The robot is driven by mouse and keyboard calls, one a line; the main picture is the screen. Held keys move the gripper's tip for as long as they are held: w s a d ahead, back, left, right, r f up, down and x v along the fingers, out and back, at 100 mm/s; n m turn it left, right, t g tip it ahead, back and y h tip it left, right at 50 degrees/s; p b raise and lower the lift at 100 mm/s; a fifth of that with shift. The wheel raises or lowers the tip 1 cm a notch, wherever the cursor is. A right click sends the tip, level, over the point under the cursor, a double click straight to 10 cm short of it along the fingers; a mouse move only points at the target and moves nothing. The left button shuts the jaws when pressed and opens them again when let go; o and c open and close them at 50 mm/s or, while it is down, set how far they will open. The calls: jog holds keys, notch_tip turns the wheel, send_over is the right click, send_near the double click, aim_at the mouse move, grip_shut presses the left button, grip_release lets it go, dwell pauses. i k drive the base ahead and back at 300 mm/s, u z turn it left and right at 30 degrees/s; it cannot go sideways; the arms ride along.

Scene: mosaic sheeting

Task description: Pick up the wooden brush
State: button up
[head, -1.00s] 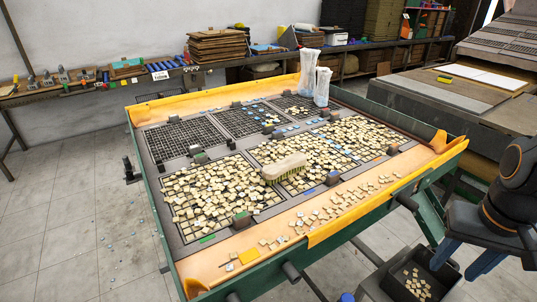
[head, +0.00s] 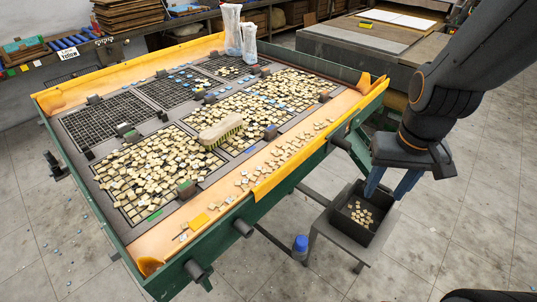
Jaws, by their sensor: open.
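The wooden brush (head: 221,129) lies on the tile-covered grids near the middle of the work table (head: 185,214). It has a pale wooden back on top and bristles below, and its long side slants up to the right. My gripper (head: 389,192) hangs at the right, beyond the table's front right edge. Its two blue fingers point down, apart and empty, over the black bin.
Loose tiles lie around the brush and along the table's front strip. Two clear bags (head: 240,34) stand at the back. A black bin with tiles (head: 373,238) sits on a low stand beside the table. A blue-capped bottle (head: 300,248) stands near it. Green rails edge the table.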

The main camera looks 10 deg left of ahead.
aim_at(210, 136)
jog(key=k, duration=0.6)
jog(key=u, duration=0.1)
jog(key=i, duration=0.75)
jog(key=u, duration=0.8)
jog(key=i, duration=0.55)
jog(key=u, duration=0.35)
